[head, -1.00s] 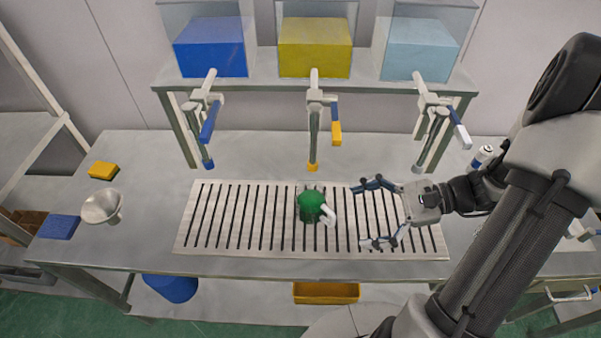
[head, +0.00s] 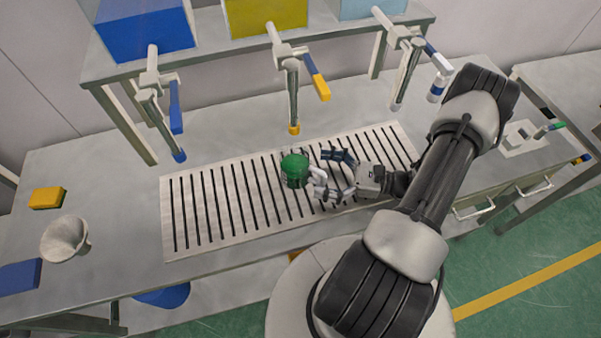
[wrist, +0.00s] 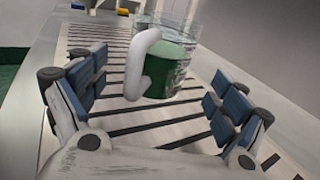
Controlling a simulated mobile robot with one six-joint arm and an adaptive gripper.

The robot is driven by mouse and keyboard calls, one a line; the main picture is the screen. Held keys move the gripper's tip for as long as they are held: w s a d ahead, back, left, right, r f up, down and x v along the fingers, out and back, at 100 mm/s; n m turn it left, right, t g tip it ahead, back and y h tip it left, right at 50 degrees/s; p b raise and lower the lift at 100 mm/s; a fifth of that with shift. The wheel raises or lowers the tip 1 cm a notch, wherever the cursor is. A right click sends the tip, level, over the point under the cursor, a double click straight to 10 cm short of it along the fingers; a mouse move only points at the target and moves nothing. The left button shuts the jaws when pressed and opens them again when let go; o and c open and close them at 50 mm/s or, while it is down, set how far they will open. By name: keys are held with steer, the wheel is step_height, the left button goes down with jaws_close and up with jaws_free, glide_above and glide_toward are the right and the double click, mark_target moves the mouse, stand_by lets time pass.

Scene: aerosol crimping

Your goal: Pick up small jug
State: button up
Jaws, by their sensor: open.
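The small jug (head: 294,172) stands upright on the slotted grate (head: 214,205), with green content and a white handle. In the wrist view the jug (wrist: 174,78) looks clear-walled above the green part, and its handle faces my gripper. My gripper (head: 328,174) is open at the jug's right side, its fingers pointing towards it. In the wrist view the blue finger pads (wrist: 158,92) are spread left and right, with the jug ahead between them. No finger clearly touches the jug.
Dispensing taps with blue, yellow (head: 318,82) and white levers hang over the grate from a shelf with coloured tanks.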

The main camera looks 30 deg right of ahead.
mark_target(298, 168)
steer(key=x, duration=0.6)
steer(key=shift+w+a+r+b, duration=0.1)
steer(key=shift+w+a+b, duration=0.1)
steer(key=shift+a+b, duration=0.1)
steer(key=shift+d, duration=0.1)
steer(key=c, duration=1.6)
steer(key=shift+r, duration=0.1)
